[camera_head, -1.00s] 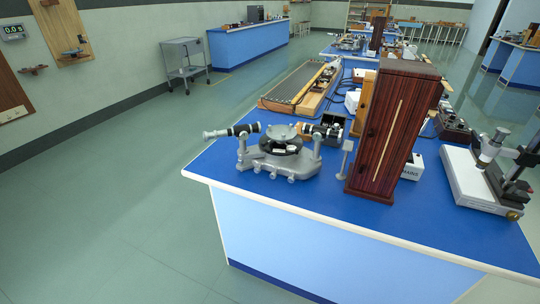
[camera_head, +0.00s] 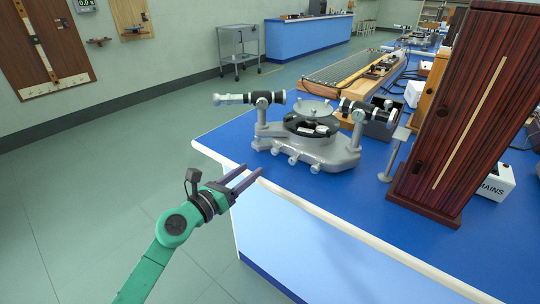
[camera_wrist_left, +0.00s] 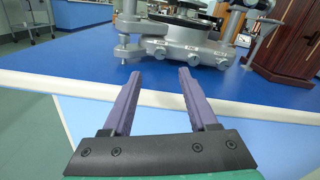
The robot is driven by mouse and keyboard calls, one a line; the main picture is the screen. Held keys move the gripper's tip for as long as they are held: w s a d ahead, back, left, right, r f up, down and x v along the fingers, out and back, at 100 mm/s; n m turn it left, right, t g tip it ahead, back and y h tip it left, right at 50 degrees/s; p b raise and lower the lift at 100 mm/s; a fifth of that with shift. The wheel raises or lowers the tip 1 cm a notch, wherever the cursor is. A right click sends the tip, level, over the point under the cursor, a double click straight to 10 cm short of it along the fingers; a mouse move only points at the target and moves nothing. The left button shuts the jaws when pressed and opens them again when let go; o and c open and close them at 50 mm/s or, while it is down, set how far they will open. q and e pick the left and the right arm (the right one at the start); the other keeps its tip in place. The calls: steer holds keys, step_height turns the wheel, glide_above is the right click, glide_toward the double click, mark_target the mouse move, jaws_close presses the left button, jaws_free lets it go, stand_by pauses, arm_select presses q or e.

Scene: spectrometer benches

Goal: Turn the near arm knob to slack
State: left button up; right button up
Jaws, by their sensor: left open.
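The grey spectrometer (camera_head: 305,142) stands on the blue bench top near its front left corner. Several small knobs (camera_head: 293,160) stick out low along its near side. They also show in the left wrist view (camera_wrist_left: 158,52), ahead of the fingers. I cannot tell which of them is the near arm knob. My left gripper (camera_head: 250,177) is open and empty at the bench's front edge, short of the spectrometer and touching nothing. In the left wrist view its two purple fingers (camera_wrist_left: 158,85) are apart, with blue bench between them. My right gripper is not in view.
A tall dark wooden cabinet (camera_head: 462,110) stands right of the spectrometer, with a small grey stand (camera_head: 393,155) between them. The bench's white front edge (camera_head: 310,208) runs below my gripper. Bare blue top lies before the spectrometer.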

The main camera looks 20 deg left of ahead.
mark_target(273, 152)
arm_select(q)
steer(key=x, duration=1)
steer(key=shift+s, duration=0.1)
jaws_close()
